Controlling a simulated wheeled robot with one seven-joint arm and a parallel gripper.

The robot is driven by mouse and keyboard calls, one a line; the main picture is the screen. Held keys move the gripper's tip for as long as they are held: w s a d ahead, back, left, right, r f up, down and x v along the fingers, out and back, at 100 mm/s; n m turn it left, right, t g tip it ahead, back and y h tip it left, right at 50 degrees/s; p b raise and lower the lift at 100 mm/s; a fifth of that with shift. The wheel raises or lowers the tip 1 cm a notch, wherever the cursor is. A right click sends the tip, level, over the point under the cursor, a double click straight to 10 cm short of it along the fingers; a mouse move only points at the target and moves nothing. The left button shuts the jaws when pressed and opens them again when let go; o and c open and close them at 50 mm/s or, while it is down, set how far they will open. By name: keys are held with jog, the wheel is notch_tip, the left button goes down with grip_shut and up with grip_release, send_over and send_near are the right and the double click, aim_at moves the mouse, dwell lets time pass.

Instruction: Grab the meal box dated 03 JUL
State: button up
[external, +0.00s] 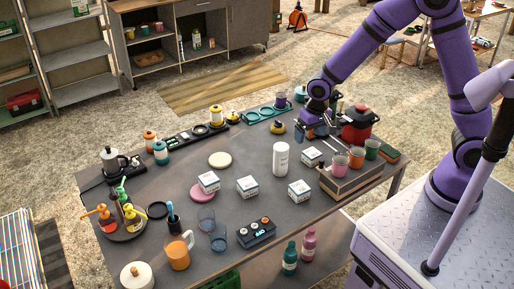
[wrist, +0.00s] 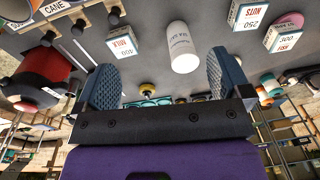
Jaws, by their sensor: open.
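The wrist view shows a box marked 400 and MILK (wrist: 123,47), one marked 250 and NUTS (wrist: 247,15), and one marked 300 (wrist: 285,39) near the pink disc. Their dates are too small to read surely. My gripper (wrist: 160,82) is open and empty, above the table's back right part, beyond the boxes.
A tall white canister (external: 281,160) stands among the boxes; it also shows in the wrist view (wrist: 182,47). A red appliance (external: 358,122) is close to my gripper. A wooden crate (external: 350,180) with cups above it stands at right. Glasses and an orange mug (external: 178,252) stand in front.

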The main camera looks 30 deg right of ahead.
send_over(300, 187)
jog(key=shift+g+h, duration=0.3)
jog(key=shift+g, duration=0.1)
jog(key=f, duration=0.7)
jog(key=w+f, duration=0.1)
jog(key=f, duration=0.2)
jog(key=shift+a+f, duration=0.2)
jog(key=shift+a, duration=0.15)
jog(key=f, duration=0.5)
jog(key=shift+s+f, duration=0.1)
jog(key=shift+s, duration=0.1)
jog(key=shift+s+d+f, duration=0.15)
jog(key=shift+d+f, duration=0.05)
jog(key=shift+f, duration=1.3)
jog(key=shift+s+d+f, duration=0.1)
jog(key=shift+d+f, duration=0.05)
jog(key=shift+f, duration=1.3)
jog(key=c, duration=1.1)
jog(key=shift+r, duration=0.15)
